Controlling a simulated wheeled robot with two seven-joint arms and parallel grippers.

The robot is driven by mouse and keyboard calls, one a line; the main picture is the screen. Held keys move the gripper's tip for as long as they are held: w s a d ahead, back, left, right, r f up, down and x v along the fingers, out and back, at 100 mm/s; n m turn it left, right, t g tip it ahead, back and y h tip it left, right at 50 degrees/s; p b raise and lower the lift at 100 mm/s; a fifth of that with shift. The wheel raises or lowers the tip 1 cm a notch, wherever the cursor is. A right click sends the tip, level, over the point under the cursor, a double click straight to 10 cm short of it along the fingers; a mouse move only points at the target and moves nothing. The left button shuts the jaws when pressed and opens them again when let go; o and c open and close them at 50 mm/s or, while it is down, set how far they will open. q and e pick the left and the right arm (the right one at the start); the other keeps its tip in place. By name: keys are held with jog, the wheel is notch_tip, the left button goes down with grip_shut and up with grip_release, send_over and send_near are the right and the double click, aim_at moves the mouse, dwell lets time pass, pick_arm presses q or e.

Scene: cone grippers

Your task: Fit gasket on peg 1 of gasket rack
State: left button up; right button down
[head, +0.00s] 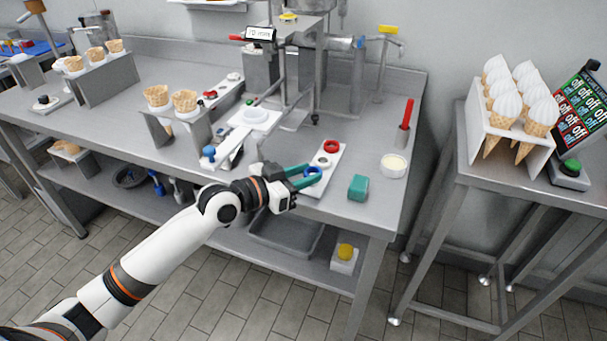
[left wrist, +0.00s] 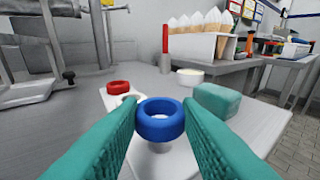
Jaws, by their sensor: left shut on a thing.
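My left gripper (head: 303,177) is shut on a blue ring gasket (left wrist: 160,120), its teal fingers on either side of the ring. The blue gasket also shows in the head view (head: 313,172). It is over the near end of the white gasket rack (head: 335,158). In the left wrist view a pale round part shows just under the ring; whether the ring is around it or above it I cannot tell. My right gripper is not in view.
A teal block (head: 358,188) lies right of the rack. A white round tub (head: 393,165) and a red-handled tool (head: 405,125) stand farther right. A machine stand (head: 285,75) is behind. The table's front edge is close to my left gripper.

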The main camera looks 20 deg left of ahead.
pick_arm(q)
jog(key=shift+f, duration=0.25)
dwell(0.4)
jog(key=shift+f+b, duration=0.55)
jog(key=shift+s+a+f+b, duration=0.1)
jog(key=shift+a+f+b, duration=0.05)
jog(key=shift+f+b, duration=0.25)
jog(key=shift+f, duration=0.15)
jog(key=shift+r+p, duration=0.6)
jog(key=shift+p, duration=0.05)
jog(key=shift+r, duration=0.3)
jog(key=shift+r+p, duration=0.1)
jog(key=shift+p, duration=0.3)
